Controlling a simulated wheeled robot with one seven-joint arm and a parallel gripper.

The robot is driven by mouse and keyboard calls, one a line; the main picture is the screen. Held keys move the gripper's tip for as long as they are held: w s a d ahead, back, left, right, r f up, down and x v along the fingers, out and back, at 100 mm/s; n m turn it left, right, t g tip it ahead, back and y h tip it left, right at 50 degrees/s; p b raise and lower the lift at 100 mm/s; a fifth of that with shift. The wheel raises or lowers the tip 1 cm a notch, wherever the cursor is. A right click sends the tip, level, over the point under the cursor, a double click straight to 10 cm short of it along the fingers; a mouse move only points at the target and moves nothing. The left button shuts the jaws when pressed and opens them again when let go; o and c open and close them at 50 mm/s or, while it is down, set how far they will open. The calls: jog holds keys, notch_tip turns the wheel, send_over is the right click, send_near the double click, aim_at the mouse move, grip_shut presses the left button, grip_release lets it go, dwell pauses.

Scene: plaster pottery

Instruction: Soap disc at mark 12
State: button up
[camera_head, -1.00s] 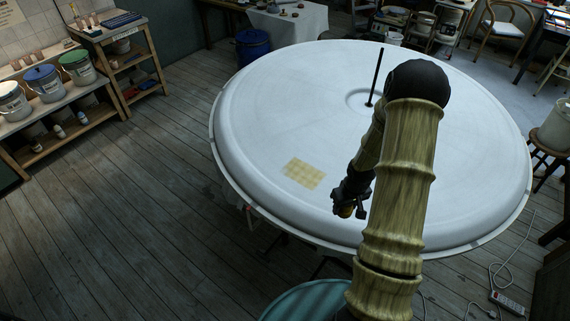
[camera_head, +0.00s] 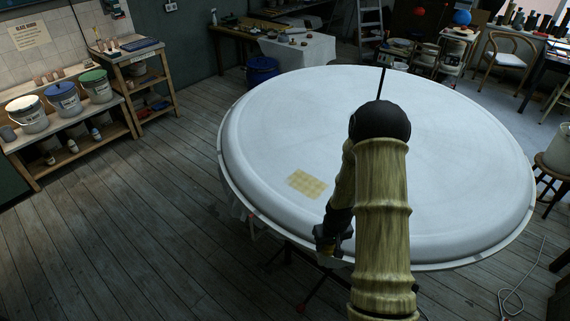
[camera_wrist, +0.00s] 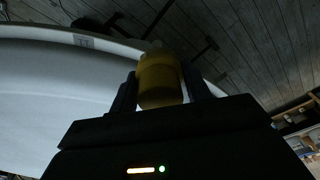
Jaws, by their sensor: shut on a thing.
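My gripper (camera_head: 328,241) is beside the near rim of a large white plaster disc (camera_head: 440,140). It is shut on a yellow, rounded, cylinder-like piece (camera_wrist: 160,82), which sits between the two dark fingers in the wrist view. I cannot tell if the piece touches the disc. A yellowish gridded patch (camera_head: 307,184) lies on the disc, up and left of my gripper in the head view. No numbered mark is readable. My arm hides part of the disc.
A thin dark rod (camera_head: 381,83) stands up from the disc behind my arm. A shelf with lidded buckets (camera_head: 62,98) is at the left, and a blue bin (camera_head: 262,70) stands behind the disc. A stool (camera_head: 553,165) is at the right. The wooden floor (camera_head: 150,230) at left is clear.

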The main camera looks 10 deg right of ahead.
jog(key=w+a+f+b, duration=0.1)
jog(key=a+f+b, duration=0.3)
jog(key=a+f, duration=0.2)
jog(key=shift+a+f+m, duration=0.3)
jog(key=shift+a+f, duration=0.05)
jog(key=shift+a, duration=0.85)
jog(key=shift+w, duration=0.1)
